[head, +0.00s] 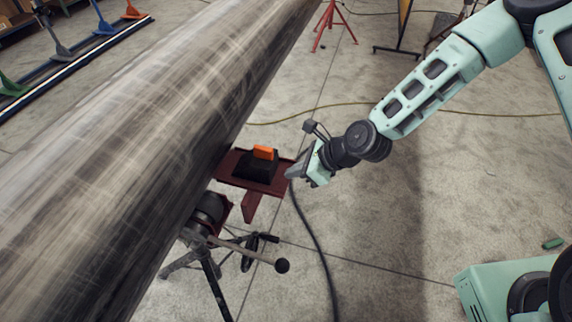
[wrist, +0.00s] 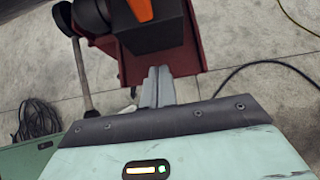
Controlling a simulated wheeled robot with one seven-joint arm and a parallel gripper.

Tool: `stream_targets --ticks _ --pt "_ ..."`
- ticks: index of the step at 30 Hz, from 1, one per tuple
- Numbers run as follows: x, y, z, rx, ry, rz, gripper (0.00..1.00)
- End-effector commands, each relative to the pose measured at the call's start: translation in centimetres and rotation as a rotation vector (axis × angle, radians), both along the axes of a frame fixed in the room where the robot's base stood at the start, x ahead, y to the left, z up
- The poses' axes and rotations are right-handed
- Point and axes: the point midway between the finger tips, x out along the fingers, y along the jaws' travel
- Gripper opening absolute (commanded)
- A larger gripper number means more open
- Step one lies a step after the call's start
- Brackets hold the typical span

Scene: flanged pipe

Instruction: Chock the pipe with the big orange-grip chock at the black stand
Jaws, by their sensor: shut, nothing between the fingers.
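The big chock (head: 258,168) is black with an orange grip (head: 264,152). It sits on a dark red plate (head: 232,165) at the black stand (head: 208,262), beside the large grey pipe (head: 130,130). From this view I cannot tell whether the chock touches the pipe. My gripper (head: 292,171) is just right of the plate, pointing at the chock. In the wrist view the gripper's fingers (wrist: 157,84) are together and empty, close to the plate's edge, with the chock (wrist: 155,32) beyond them. The pipe hides part of the stand.
A lever with a black ball knob (head: 282,265) sticks out from the stand. A dark cable (head: 318,240) runs along the floor below my gripper. A red stand (head: 332,25) and a yellow cable (head: 330,105) lie farther back. The floor at right is mostly clear.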

Motion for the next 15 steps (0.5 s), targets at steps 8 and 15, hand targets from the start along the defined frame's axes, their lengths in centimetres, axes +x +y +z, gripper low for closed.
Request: stream_targets --ticks 8,15 --pt "0.7 2.1 0.1 -0.001 0.0 0.001 0.0" --pt "0.8 2.2 0.0 -0.001 0.001 0.001 0.0"
